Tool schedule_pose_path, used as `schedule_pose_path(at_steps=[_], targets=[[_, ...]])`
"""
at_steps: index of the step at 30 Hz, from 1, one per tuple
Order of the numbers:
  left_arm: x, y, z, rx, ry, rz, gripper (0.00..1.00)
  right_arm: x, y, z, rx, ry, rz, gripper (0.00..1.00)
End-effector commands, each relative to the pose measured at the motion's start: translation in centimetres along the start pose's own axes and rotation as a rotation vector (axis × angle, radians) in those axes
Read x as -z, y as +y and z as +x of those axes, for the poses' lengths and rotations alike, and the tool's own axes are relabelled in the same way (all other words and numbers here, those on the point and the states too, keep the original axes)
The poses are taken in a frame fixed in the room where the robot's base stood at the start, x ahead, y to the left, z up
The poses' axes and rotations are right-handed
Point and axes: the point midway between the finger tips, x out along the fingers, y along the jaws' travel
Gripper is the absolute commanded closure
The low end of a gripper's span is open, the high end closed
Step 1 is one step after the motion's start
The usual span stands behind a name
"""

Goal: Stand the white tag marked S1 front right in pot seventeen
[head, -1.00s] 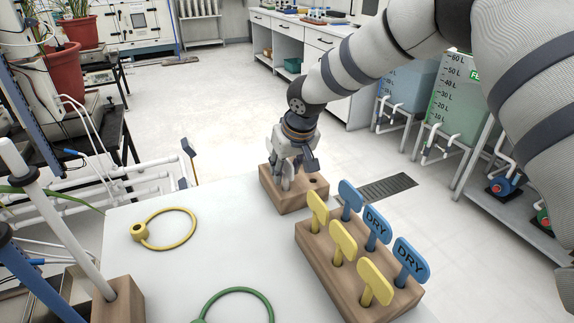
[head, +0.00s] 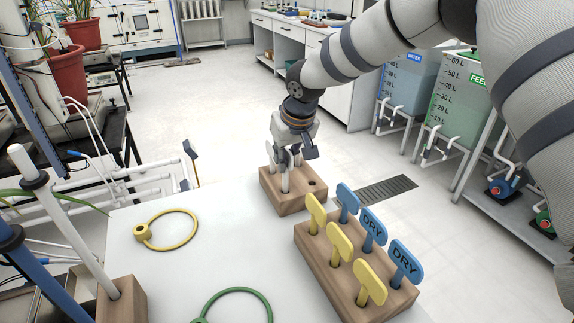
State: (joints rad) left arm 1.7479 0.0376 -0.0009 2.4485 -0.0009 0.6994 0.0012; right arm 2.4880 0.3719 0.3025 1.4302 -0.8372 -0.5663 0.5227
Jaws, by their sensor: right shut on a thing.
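My right gripper (head: 291,150) is above the small wooden block (head: 291,203) at the far edge of the white table. It is shut on a white tag (head: 284,181), whose pale stem shows below the fingers, over the block. Whether the stem's foot is clear of its hole cannot be told. Another white tag (head: 270,154) shows just left of the fingers. The gripper hides the markings, so S1 cannot be read. Reddish plant pots stand at the upper left, a near one (head: 62,80) and a farther one (head: 84,34); no number is legible. My left gripper is out of view.
A larger wooden block (head: 345,268) holds yellow tags (head: 340,240) and blue tags (head: 373,228), close to the right gripper. A yellow ring (head: 192,232) and a green ring (head: 240,292) lie on the white table (head: 205,268). A white rod (head: 65,220) stands upright at left.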

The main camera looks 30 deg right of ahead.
Motion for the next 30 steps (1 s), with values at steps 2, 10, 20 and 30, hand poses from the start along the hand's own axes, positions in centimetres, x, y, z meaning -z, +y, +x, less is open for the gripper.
schedule_pose_path(at_steps=[2,10,20,30], targets=[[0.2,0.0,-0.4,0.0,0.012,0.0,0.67,0.5,0.0,-1.0,0.0,0.005,0.001,1.0],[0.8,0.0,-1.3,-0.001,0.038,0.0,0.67,1.4,0.0,-3.2,0.0,0.005,0.0,1.0],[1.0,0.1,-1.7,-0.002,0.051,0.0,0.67,1.9,0.0,-4.6,0.0,-0.001,0.0,1.0],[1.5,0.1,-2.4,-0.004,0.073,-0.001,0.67,3.1,0.1,-7.1,-0.004,0.009,0.003,1.0]])
